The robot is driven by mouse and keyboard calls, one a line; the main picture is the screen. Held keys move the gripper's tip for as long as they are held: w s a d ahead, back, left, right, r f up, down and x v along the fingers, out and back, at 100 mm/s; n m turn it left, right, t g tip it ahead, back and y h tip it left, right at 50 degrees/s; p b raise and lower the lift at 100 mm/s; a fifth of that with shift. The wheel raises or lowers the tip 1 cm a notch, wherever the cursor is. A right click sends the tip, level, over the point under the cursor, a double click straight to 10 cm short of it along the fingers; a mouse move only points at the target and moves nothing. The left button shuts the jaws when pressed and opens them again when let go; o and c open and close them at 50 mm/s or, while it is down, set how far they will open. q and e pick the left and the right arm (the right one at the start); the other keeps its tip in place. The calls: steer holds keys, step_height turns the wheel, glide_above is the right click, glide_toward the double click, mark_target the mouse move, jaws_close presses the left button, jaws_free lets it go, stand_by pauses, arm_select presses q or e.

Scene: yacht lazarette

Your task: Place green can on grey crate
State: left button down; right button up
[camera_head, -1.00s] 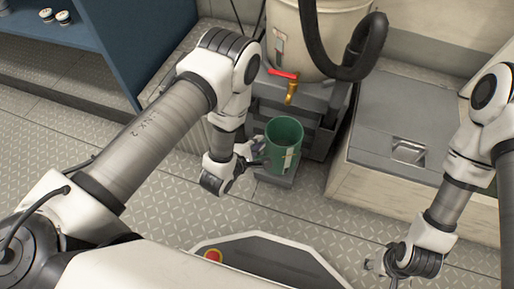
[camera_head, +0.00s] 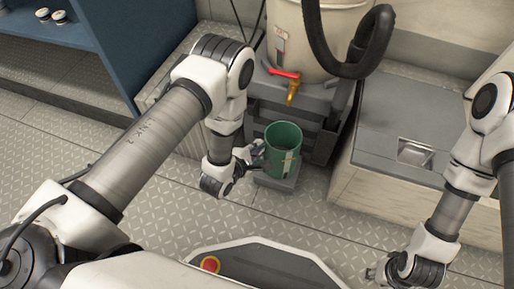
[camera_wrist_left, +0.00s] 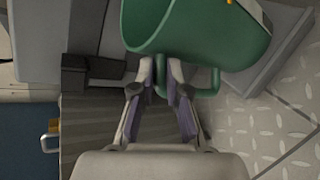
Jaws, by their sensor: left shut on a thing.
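The green can (camera_head: 283,151) is open-topped and roughly upright, with a pale label, below the brass tap of a barrel. My left gripper (camera_head: 257,152) is beside it on the left. In the left wrist view, the can (camera_wrist_left: 190,35) is close ahead and my left gripper (camera_wrist_left: 167,88) is shut on its green handle. A small grey ledge (camera_head: 272,182) is under the can; I cannot tell whether they touch. A dark grey crate-like stand (camera_head: 322,142) carries the barrel. My right gripper (camera_head: 372,274) is at the lower right, too small to read.
The cream barrel (camera_head: 325,45) has a red-handled tap (camera_head: 293,92) and a black hose (camera_head: 372,45) close above the can. A bench with a grey hatch (camera_head: 400,125) stands on the right. A blue shelf (camera_head: 110,45) is at left. The patterned floor (camera_head: 300,218) in front is clear.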

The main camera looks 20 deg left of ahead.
arm_select(q)
steer(key=c, duration=1.2)
jaws_free()
steer(key=shift+f, duration=0.1)
steer(key=p+v, duration=0.5)
steer(key=v, duration=0.7)
steer(key=shift+p, duration=0.35)
